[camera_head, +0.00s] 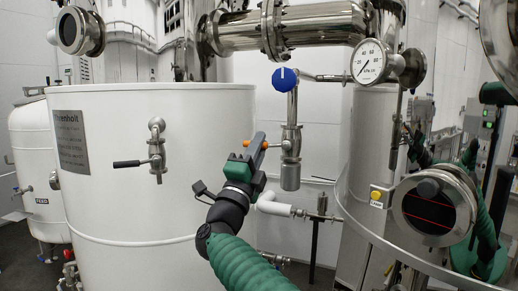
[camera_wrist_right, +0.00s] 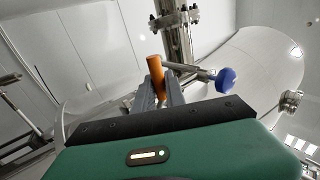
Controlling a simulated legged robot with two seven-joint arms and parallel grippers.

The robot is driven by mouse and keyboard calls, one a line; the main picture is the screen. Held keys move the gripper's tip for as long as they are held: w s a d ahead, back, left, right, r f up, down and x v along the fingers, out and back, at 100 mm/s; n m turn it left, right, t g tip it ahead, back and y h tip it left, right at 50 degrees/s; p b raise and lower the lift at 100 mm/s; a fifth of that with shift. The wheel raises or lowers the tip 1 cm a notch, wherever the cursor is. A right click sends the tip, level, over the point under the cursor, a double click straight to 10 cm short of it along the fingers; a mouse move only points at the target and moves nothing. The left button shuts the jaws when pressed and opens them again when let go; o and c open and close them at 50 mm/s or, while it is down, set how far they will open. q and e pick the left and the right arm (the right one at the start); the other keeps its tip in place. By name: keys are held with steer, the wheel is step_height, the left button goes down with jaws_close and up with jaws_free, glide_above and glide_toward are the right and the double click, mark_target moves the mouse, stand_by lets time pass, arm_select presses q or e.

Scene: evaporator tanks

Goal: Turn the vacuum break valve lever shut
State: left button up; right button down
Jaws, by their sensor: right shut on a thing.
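The vacuum break valve's lever has an orange grip (camera_head: 257,144). It sticks out to the left of the steel valve body (camera_head: 291,142) on a short arm, roughly level. My right gripper (camera_head: 249,155), green and dark, reaches up from below and is shut on the orange grip. In the right wrist view, the orange grip (camera_wrist_right: 156,76) stands between the two grey fingers (camera_wrist_right: 162,88), with its end showing past them. A blue knob (camera_head: 285,79) sits above the valve, and it also shows in the right wrist view (camera_wrist_right: 225,80). My left gripper is not in view.
A large white tank (camera_head: 140,215) stands left, with a black-handled valve (camera_head: 156,150) on its side. A round gauge (camera_head: 369,62) and thick steel pipe (camera_head: 290,30) are above right. A white pipe elbow (camera_head: 272,206) runs below the valve. A steel column stands to the right.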

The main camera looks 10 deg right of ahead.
steer(key=shift+r, duration=0.3)
steer(key=c, duration=1.7)
jaws_free()
steer(key=shift+w+f, duration=0.25)
steer(key=b+v, duration=0.6)
steer(key=v, duration=1)
steer(key=shift+s+a+f, duration=0.15)
steer(key=shift+a+f, duration=0.15)
